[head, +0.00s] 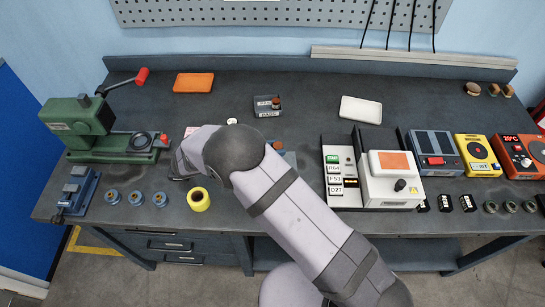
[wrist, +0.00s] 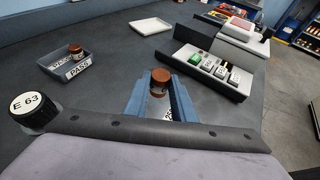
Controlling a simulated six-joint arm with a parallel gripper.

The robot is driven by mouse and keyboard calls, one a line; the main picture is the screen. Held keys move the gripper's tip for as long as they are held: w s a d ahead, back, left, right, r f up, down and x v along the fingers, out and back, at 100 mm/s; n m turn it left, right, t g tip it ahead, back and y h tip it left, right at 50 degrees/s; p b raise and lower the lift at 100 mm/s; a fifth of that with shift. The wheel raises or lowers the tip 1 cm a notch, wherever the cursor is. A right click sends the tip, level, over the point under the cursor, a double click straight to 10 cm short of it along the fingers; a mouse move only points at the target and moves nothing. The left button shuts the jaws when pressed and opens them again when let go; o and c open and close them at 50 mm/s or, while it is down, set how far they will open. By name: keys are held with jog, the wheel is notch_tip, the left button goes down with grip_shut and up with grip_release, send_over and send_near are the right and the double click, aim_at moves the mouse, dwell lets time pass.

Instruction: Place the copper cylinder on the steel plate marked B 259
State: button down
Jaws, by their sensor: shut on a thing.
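My gripper (wrist: 160,92) shows in the wrist view as two blue-grey fingers, shut on the copper cylinder (wrist: 161,76), which stands upright between their tips. A pale surface with dark characters (wrist: 168,115) shows between the fingers below it; the marking is only partly visible, so I cannot read it as B 259. I cannot tell whether the cylinder touches that surface. In the head view my arm covers most of this spot; only a bit of copper colour (head: 277,145) shows at its right edge.
A PASS tray (wrist: 66,67) holds another copper-coloured piece. A round white cap marked E 63 (wrist: 33,103) stands close on the left. A box of labelled switches (wrist: 213,68) lies to the right, and a white tray (head: 361,109) behind. A yellow ring (head: 199,199) lies near the front edge.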

jog(key=shift+f+p, duration=0.7)
jog(key=shift+f, duration=1.9)
jog(key=shift+f, duration=0.15)
jog(key=c, duration=1.5)
grip_release()
jog(key=shift+r, duration=0.25)
jog(key=b+v, duration=0.1)
jog(key=v, duration=0.2)
jog(key=b+v, duration=0.2)
jog(key=v, duration=0.2)
jog(key=b+v, duration=0.2)
jog(key=v, duration=0.2)
jog(key=shift+a+f, duration=0.1)
jog(key=shift+f, duration=0.15)
jog(key=shift+s+a+r+b, duration=0.3)
jog(key=shift+a+b, duration=0.05)
